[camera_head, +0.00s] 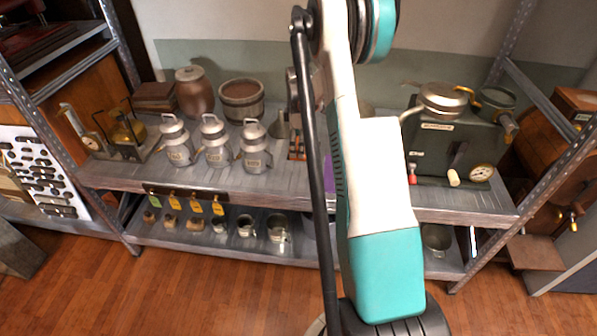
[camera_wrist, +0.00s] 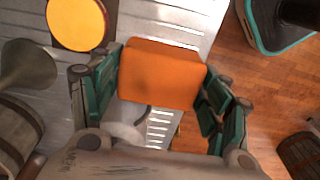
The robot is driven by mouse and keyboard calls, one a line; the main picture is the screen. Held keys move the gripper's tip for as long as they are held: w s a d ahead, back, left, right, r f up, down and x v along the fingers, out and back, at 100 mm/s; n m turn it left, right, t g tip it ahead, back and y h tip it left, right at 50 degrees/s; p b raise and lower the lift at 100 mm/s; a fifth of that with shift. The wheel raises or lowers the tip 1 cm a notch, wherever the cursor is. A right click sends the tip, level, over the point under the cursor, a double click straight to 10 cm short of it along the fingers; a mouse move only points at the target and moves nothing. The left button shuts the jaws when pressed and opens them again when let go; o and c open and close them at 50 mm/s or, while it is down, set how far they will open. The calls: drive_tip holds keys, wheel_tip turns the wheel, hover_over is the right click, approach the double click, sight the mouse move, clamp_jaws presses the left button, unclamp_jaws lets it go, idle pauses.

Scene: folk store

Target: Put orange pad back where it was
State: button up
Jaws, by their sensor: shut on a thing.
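The orange pad (camera_wrist: 160,72) shows in the wrist view as a plain orange block with rounded edges. It sits between the two green-padded fingers of my gripper (camera_wrist: 158,96), which is shut on it. A grey slatted metal shelf surface (camera_wrist: 165,18) shows behind and below the pad. I cannot tell how far the pad is from the shelf.
A round yellow-orange disc (camera_wrist: 77,24), a grey funnel (camera_wrist: 27,65) and a wooden tub (camera_wrist: 15,135) are left of my gripper. Several metal cans (camera_head: 214,142) stand on the upper shelf (camera_head: 120,178). A green machine (camera_head: 450,145) stands right of my arm. Wooden floor (camera_head: 200,285) is open in front.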

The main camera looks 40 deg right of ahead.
wheel_tip(320, 180, down, 12)
drive_tip(key=b, duration=0.3)
drive_tip(key=shift+r, duration=0.1)
drive_tip(key=shift+c, duration=0.7)
drive_tip(key=o, duration=1.1)
wheel_tip(320, 180, up, 12)
drive_tip(key=p, duration=0.4)
drive_tip(key=shift+a+r, duration=0.1)
